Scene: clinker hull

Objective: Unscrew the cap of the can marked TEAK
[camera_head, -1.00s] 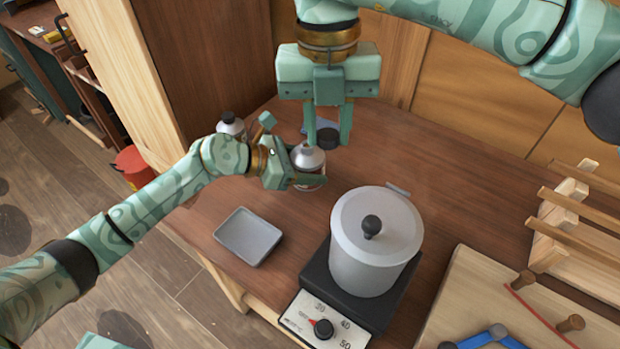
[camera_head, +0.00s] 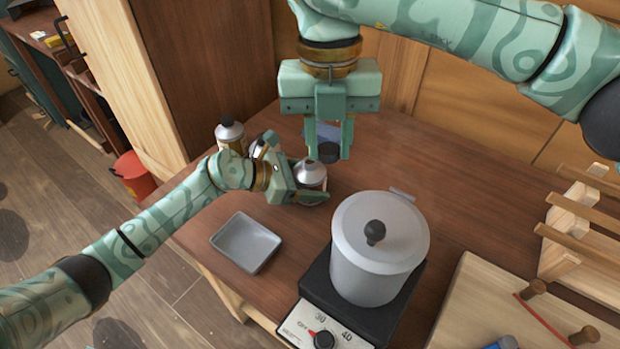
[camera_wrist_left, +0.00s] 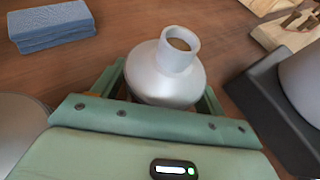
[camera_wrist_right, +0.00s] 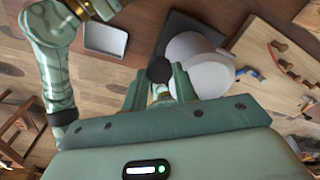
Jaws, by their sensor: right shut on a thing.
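A silver can (camera_head: 311,172) stands on the bench between the fingers of my left gripper (camera_head: 312,192). Its label is mostly hidden and I cannot read it. In the left wrist view the can (camera_wrist_left: 165,82) shows an open, uncapped neck, with a finger close on either side; whether they press on it I cannot tell. My right gripper (camera_head: 328,150) points down, shut on a black cap (camera_head: 328,153), just above and behind the can. The cap (camera_wrist_right: 159,70) also shows between the fingertips in the right wrist view, apart from the neck.
Two more cans, one at the back left (camera_head: 230,136) and one partly hidden (camera_head: 258,146), stand behind my left gripper. A blue block (camera_wrist_left: 50,27) lies behind. A grey tray (camera_head: 219,240) is in front. A lidded pot (camera_head: 372,272) stands on a hot plate (camera_head: 316,283) to the right.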

